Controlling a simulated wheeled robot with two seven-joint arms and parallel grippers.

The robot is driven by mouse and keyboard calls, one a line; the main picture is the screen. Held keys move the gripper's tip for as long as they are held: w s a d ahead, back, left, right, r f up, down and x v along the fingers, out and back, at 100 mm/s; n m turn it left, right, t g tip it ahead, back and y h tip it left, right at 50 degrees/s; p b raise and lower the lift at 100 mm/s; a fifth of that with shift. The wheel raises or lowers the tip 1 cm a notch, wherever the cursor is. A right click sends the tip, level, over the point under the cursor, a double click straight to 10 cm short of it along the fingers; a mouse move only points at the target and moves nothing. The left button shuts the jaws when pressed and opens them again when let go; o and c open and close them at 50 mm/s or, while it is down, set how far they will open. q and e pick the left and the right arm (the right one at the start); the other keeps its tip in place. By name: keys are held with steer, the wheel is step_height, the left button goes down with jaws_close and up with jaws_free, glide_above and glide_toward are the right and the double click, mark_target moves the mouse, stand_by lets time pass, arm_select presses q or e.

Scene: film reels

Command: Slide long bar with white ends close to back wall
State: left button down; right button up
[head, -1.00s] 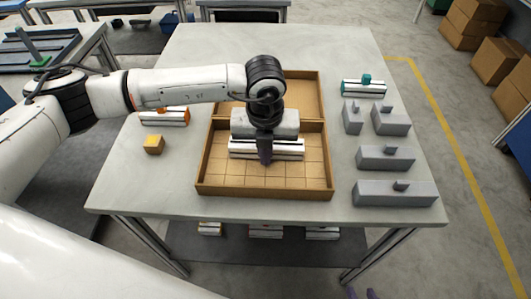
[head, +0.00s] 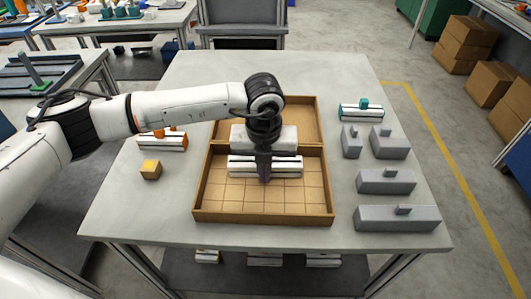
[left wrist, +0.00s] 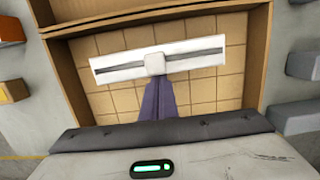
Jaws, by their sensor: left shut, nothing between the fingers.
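The long bar (head: 285,166), white with a dark stripe along it, lies in the near, grid-floored compartment of the brown tray (head: 263,217). In the left wrist view the bar (left wrist: 205,58) runs slightly tilted, with a pale square knob at its middle. A strip of floor shows between the bar and the compartment's back wall (left wrist: 130,21). My left gripper (head: 264,180) is shut and empty, its dark fingers pointing down at the bar's near side. In the left wrist view its fingertips (left wrist: 158,82) are just below the knob; I cannot tell whether they touch. My right gripper is out of view.
Several grey knobbed blocks (head: 397,218) and a teal-knobbed bar (head: 361,112) stand right of the tray. An orange-knobbed bar (head: 165,143) and a yellow-orange block (head: 151,170) lie left of it. The tray's near floor is clear.

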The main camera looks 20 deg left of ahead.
arm_select(q)
steer(key=shift+w+a+b, duration=0.2)
steer(key=shift+w+b, duration=0.2)
steer(key=shift+w, duration=0.35)
steer(key=shift+w+a+b, duration=0.2)
steer(key=shift+w+b, duration=0.15)
steer(key=shift+w, duration=0.35)
steer(key=shift+s+d+p, duration=0.15)
steer(key=shift+s+p, duration=0.05)
steer(key=shift+s, duration=0.35)
steer(key=shift+s+d+p, duration=0.15)
steer(key=shift+s, duration=0.4)
steer(key=shift+r, duration=0.1)
step_height(320, 180, up, 6)
steer(key=p, duration=0.3)
